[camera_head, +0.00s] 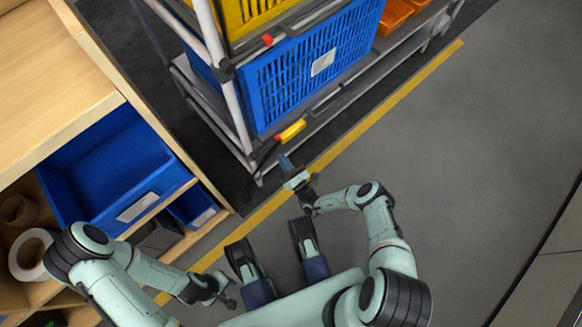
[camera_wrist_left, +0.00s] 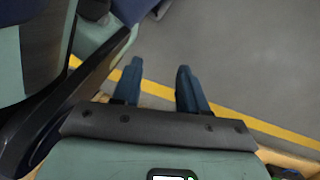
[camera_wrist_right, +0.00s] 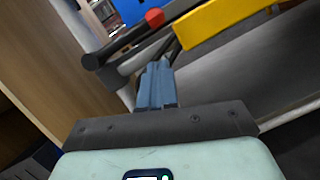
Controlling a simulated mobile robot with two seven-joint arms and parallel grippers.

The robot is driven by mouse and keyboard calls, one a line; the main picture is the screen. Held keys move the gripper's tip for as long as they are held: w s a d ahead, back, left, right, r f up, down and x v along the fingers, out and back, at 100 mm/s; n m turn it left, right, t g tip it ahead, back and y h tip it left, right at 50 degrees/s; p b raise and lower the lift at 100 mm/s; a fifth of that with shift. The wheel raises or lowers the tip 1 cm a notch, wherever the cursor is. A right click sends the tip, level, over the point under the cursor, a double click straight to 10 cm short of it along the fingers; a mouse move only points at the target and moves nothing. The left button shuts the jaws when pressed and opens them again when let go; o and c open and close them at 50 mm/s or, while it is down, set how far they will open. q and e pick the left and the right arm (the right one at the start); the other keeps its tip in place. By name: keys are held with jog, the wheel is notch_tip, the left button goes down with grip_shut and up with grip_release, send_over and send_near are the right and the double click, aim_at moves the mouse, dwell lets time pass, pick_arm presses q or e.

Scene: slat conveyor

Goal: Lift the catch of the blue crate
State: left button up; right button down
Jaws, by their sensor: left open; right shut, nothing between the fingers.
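The blue crate (camera_head: 296,78) with slotted sides and a white label sits on a rack shelf in the head view. Below its near corner is a yellow bar with a red end (camera_head: 292,130), seemingly its catch; the yellow bar (camera_wrist_right: 222,22) and red end (camera_wrist_right: 154,17) also show in the right wrist view. My right gripper (camera_head: 285,162) is shut and empty, just below the bar and apart from it; its closed fingers (camera_wrist_right: 160,68) point towards it. My left gripper (camera_head: 229,296) is open and empty, low over the floor; its spread fingers (camera_wrist_left: 160,75) show in its wrist view.
A yellow crate (camera_head: 250,12) sits above the blue one, beside another red-ended black part (camera_head: 267,40). Orange bins (camera_head: 395,15) stand farther along. A wooden shelf unit (camera_head: 50,75) with a blue bin (camera_head: 105,165) is at the left.

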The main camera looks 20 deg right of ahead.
aim_at(272, 137)
pick_arm(q)
jog(key=shift+s+f, duration=0.1)
jog(key=shift+s, duration=0.2)
pick_arm(e)
jog(key=shift+w+d+r, duration=0.15)
jog(key=shift+w+r, duration=0.5)
jog(key=shift+r, duration=0.25)
jog(key=shift+w+d+r, duration=0.1)
jog(key=shift+w+r, duration=0.5)
jog(key=shift+r, duration=0.25)
pick_arm(q)
jog(key=shift+w, duration=0.1)
